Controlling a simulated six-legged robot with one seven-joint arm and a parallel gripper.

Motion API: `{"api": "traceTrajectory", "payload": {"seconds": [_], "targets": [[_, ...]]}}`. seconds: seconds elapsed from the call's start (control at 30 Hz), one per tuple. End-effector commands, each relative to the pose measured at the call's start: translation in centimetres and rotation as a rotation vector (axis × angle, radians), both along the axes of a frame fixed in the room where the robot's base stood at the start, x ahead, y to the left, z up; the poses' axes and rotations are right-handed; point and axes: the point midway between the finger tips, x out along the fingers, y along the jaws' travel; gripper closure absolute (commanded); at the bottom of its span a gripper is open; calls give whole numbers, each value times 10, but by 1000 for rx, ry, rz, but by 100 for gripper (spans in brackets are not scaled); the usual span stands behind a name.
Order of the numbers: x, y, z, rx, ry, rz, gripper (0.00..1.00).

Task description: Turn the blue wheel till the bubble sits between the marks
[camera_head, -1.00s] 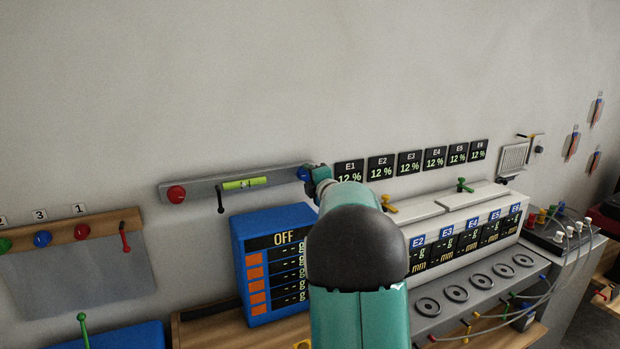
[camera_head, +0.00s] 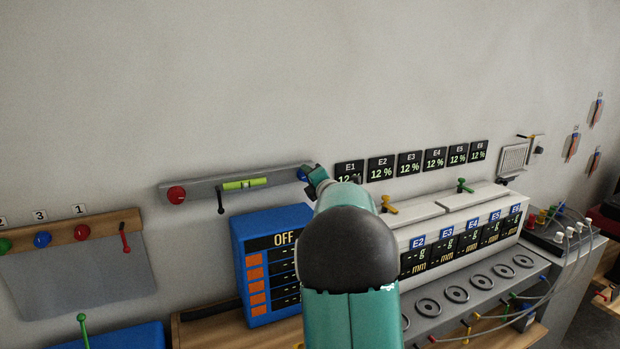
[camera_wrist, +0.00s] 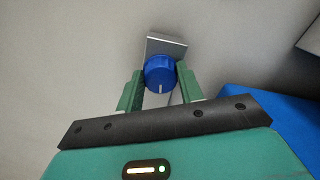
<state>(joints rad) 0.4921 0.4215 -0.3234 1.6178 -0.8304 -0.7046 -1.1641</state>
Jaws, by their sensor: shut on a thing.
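The blue wheel (camera_wrist: 160,73) sits at the end of a grey bar and has a white pointer line on its face. In the head view the wheel (camera_head: 303,174) is at the bar's right end, partly hidden by my gripper (camera_head: 314,177). In the wrist view my gripper (camera_wrist: 160,88) has one green finger on each side of the wheel and is shut on it. The green bubble vial (camera_head: 245,184) is at the bar's middle. The bubble is too small to place surely against the marks.
A red wheel (camera_head: 177,194) is on the bar's left end, and a black lever (camera_head: 220,200) hangs below the vial. A blue box marked OFF (camera_head: 265,262) stands below the bar. Black 12 % displays (camera_head: 410,163) hang to the right. The wall above is clear.

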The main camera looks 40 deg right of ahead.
Motion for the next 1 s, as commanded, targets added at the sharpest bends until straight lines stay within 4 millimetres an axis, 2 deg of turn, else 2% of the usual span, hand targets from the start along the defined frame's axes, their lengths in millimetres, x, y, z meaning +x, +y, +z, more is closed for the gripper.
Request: {"api": "traceTrajectory", "payload": {"seconds": [0.03,0.1,0.13,0.4,0.53,0.67,1.0], "targets": [[-1,-1,-1,1,3,-1,57],[-1,0,-1,1,1,-1,44],[-1,0,-1,1,1,-1,41],[-1,0,0,1,1,0,41],[-9,2,0,1,0,-1,41],[-29,8,1,2,-1,-2,41],[-100,29,1,2,-1,-2,41]]}}
